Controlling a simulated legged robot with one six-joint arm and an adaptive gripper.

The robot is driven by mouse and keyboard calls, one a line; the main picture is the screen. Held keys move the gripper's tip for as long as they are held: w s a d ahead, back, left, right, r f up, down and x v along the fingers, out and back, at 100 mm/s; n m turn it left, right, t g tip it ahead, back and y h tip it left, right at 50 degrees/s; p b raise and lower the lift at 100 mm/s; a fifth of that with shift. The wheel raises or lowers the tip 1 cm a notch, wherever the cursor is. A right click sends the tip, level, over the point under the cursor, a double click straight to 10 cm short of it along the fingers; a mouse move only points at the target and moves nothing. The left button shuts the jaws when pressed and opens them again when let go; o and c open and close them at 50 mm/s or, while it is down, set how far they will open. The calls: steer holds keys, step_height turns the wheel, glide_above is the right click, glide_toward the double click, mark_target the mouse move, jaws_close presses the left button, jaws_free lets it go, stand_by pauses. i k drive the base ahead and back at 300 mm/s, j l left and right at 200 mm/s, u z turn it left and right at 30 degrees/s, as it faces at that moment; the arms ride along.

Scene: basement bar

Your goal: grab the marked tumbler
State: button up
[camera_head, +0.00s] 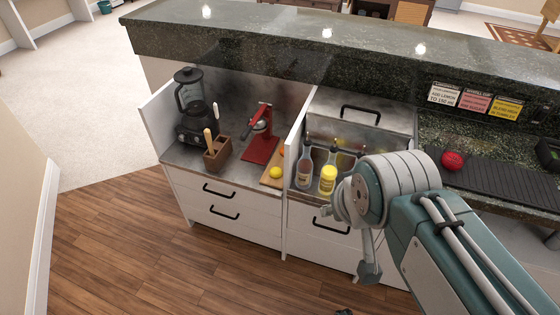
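I cannot make out a marked tumbler in the head view. A small red round object (453,161) sits on the black ribbed mat (495,180) at the right; I cannot tell what it is. My arm reaches in from the lower right, with its joint in front of the counter beside the open bottle bin. My gripper's fingers are not seen. A small dark shape shows at the bottom edge, too cut off to identify.
A blender (195,105), a wooden utensil box (217,153), a red press (261,140) and a lemon (275,172) stand on the left counter. Bottles (304,170) and a yellow container (327,180) fill the bin. Three signs (474,101) hang behind. The wooden floor (130,255) is clear.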

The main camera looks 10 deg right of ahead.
mark_target(457, 152)
steer(key=i+l, duration=0.1)
steer(key=i, duration=0.3)
steer(key=i+l, duration=0.1)
steer(key=i, duration=0.3)
steer(key=k+j+z, duration=0.2)
steer(key=i+l+z, duration=0.15)
steer(key=z, duration=1.55)
steer(key=l+u, duration=0.15)
steer(key=l, duration=0.2)
steer(key=i, duration=0.05)
